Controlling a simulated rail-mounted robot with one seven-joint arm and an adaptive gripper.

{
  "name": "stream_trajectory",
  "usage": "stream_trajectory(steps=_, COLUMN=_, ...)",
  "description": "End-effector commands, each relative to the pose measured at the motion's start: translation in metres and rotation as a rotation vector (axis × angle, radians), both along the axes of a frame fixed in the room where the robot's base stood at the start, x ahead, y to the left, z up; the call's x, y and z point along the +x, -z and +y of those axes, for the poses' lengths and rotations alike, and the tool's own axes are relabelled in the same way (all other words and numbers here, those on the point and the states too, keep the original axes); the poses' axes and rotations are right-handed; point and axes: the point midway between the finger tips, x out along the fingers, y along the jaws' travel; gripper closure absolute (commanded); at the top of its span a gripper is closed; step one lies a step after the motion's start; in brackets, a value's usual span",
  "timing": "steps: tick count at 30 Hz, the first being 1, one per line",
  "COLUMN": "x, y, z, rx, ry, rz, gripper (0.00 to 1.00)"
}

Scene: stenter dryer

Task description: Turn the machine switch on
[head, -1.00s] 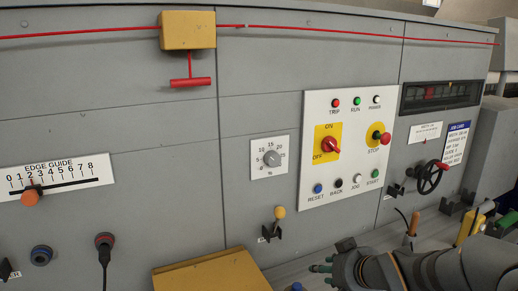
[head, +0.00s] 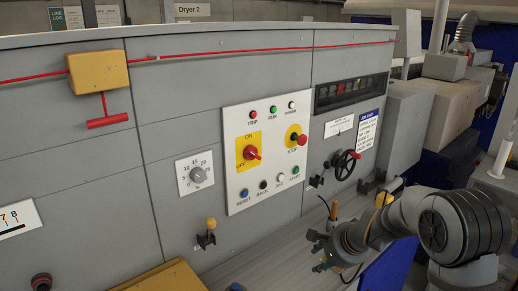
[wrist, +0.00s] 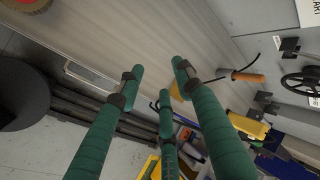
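The machine switch (head: 251,153) is a red rotary knob on a yellow plate, with ON marked above it and OFF at its lower left. It sits on the white control panel (head: 238,190), left of the red STOP button (head: 298,139). I cannot tell exactly which mark the knob points at. My gripper (head: 322,248) is low in front of the machine, below and to the right of the panel, well apart from the switch. In the wrist view its green fingers (wrist: 157,72) are spread and empty. The switch is out of the wrist view.
A black handwheel (head: 344,165) is at the right, near my arm. A yellow box with a red pull handle (head: 107,122) hangs at upper left. Space before the panel looks clear.

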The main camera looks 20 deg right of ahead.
Motion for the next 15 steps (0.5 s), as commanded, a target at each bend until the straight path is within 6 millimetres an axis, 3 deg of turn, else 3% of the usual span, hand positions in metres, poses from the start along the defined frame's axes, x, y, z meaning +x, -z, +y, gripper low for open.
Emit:
stream_trajectory(steps=2, x=0.003, y=-0.003, z=0.019, rx=0.197, ry=0.118, rz=0.019, gripper=0.65)
stream_trajectory(steps=5, x=0.022, y=-0.021, z=0.055, rx=0.468, ry=0.221, rz=-0.008, gripper=0.65)
stream_trajectory(steps=9, x=0.068, y=-0.087, z=0.091, rx=0.826, ry=0.297, rz=-0.159, gripper=0.65)
stream_trajectory(steps=12, x=0.099, y=-0.151, z=0.092, rx=1.016, ry=0.311, rz=-0.341, gripper=0.65)
stream_trajectory(steps=15, x=0.117, y=-0.207, z=0.08, rx=1.115, ry=0.287, rz=-0.536, gripper=0.65)
